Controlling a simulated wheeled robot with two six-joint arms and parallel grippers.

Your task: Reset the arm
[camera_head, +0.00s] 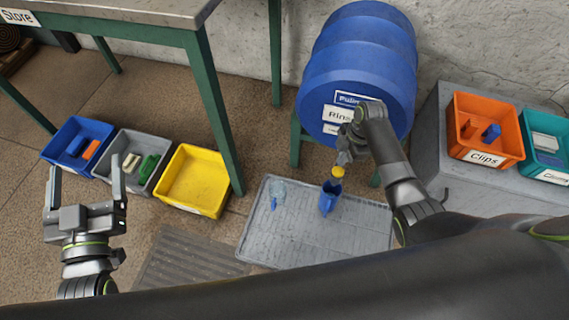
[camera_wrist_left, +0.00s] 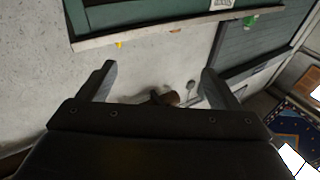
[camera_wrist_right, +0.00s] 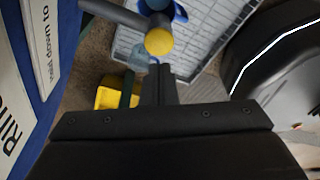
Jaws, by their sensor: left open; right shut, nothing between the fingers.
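My left gripper (camera_head: 86,183) is raised at the left of the head view, its two fingers wide apart and empty. The left wrist view shows the same open fingers (camera_wrist_left: 157,76) with a pale wall beyond. My right gripper (camera_head: 344,156) is in front of the blue barrel, close to a yellow-ended tap (camera_head: 337,171). In the right wrist view its fingers (camera_wrist_right: 160,72) are together with nothing between them, just below the tap's yellow end (camera_wrist_right: 159,41) in the picture. Whether they touch it I cannot tell.
A blue jug (camera_head: 329,198) and a clear blue-handled item (camera_head: 276,192) are on the grey tray (camera_head: 349,247). Blue (camera_head: 63,157), grey (camera_head: 118,179) and yellow (camera_head: 193,193) bins line the left floor.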

